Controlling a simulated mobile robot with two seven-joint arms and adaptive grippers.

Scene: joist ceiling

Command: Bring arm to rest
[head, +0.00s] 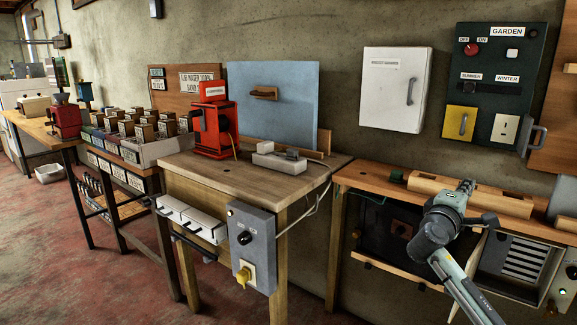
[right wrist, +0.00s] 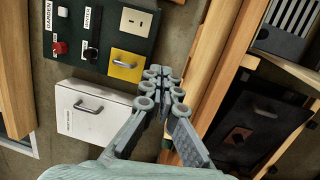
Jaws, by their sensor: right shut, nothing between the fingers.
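My right arm comes in from the bottom right of the head view. Its gripper (head: 465,188) is over the front of the right wooden bench (head: 375,172), near a long wooden block on it. In the right wrist view the two fingers of the right gripper (right wrist: 162,78) meet at their tips, with nothing between them. Whether the gripper touches the bench or the block I cannot tell. My left gripper is in neither view.
A white cabinet (head: 395,88) and a dark green GARDEN panel (head: 495,70) hang on the wall behind. A middle table (head: 240,180) holds a red device (head: 213,125), with a grey switch box (head: 252,245) on its front. Red floor (head: 120,270) is open at lower left.

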